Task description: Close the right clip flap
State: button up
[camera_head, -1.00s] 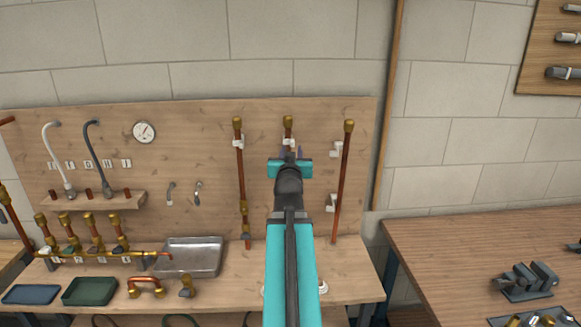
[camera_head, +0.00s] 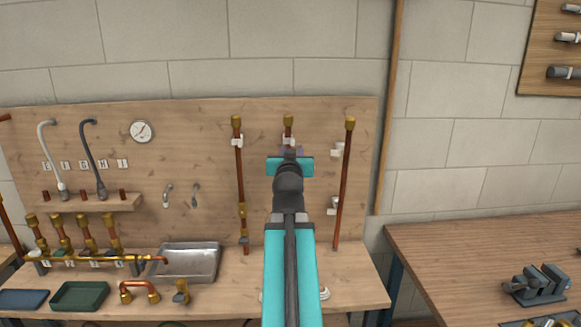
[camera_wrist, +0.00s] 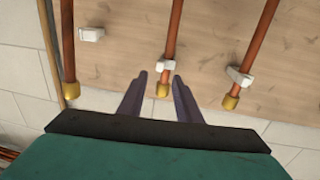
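A copper pipe (camera_head: 345,185) with a brass cap stands at the board's right; it is the leftmost pipe in the wrist view (camera_wrist: 67,35). Two white clips, upper (camera_head: 337,150) and lower (camera_head: 332,205), sit beside it. One clip (camera_wrist: 90,34) in the wrist view is beside this pipe, not around it; its flap is too small to make out. The middle pipe (camera_head: 288,124) and left pipe (camera_head: 240,175) have white clips across them, in the wrist view (camera_wrist: 168,67) and (camera_wrist: 239,76). My gripper (camera_wrist: 160,77) is open and empty, fingertips near the middle pipe's capped end.
The bench holds a metal tray (camera_head: 187,262), a green tray (camera_head: 80,295), and copper fittings (camera_head: 139,291). A second table (camera_head: 480,255) with a vise (camera_head: 536,285) stands at right. The wall above the board is clear.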

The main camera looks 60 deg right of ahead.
jog(key=shift+s+a+f+b, duration=0.2)
jog(key=shift+a+b, duration=0.25)
jog(key=shift+b, duration=0.7)
jog(key=shift+b+v, duration=2.7)
jog(key=shift+b, duration=1.5)
jog(key=shift+r, duration=0.15)
jog(key=shift+s, duration=0.1)
